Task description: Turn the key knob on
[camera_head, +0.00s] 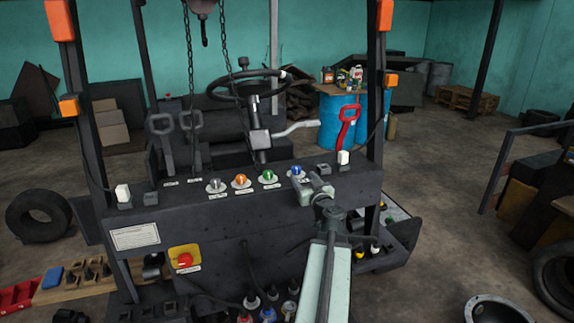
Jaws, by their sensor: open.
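A row of small round knobs sits on the dark dash panel (330,182) of the stripped forklift: a grey knob (215,185), an orange knob (241,180), a green knob (268,176) and a blue knob (297,171). Each has a pale label too small to read, so I cannot tell which one is the key knob. My gripper (312,189) is open over the right part of the dash, just in front of and right of the blue knob. It appears empty. Its body hides part of the dash behind it; contact cannot be told.
A steering wheel (249,87) on its column stands behind the dash. A red lever (347,125) and a white switch (343,157) are at right. A red emergency button (184,260) is on the front face. Dark uprights flank the dash. Bottles stand below.

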